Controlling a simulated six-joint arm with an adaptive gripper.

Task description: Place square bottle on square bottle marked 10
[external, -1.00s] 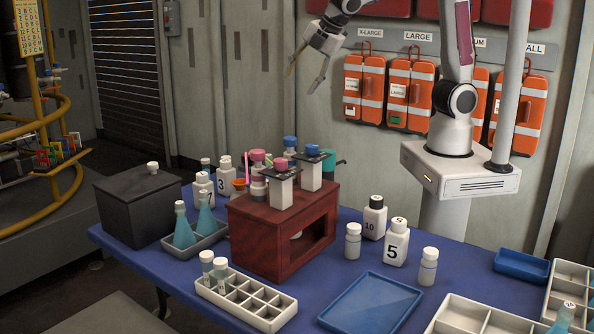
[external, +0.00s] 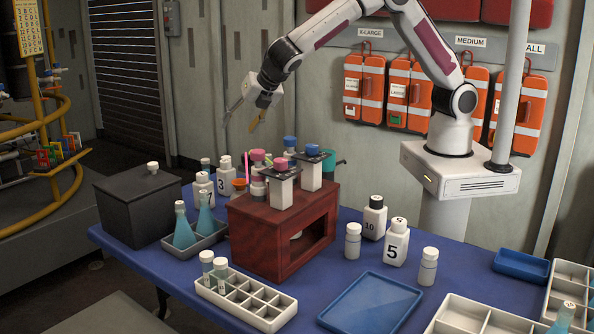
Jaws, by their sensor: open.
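A white square bottle marked 10 (external: 371,222) with a black cap stands upright on the blue table. Beside it on the right stands a white square bottle marked 5 (external: 396,247) with a white cap. Another square bottle marked 3 (external: 222,183) stands behind the wooden box, partly hidden, with a similar white bottle (external: 203,187) to its left. My gripper (external: 239,124) is open and empty, high above the back left of the table, above and apart from the bottles.
A red-brown wooden box (external: 267,243) with capped vials on top stands mid-table. A dark box (external: 138,212) and a grey tray with blue flasks (external: 206,243) are left. Round white bottles (external: 353,240) (external: 428,266) flank bottle 5. A blue tray (external: 372,302) lies in front.

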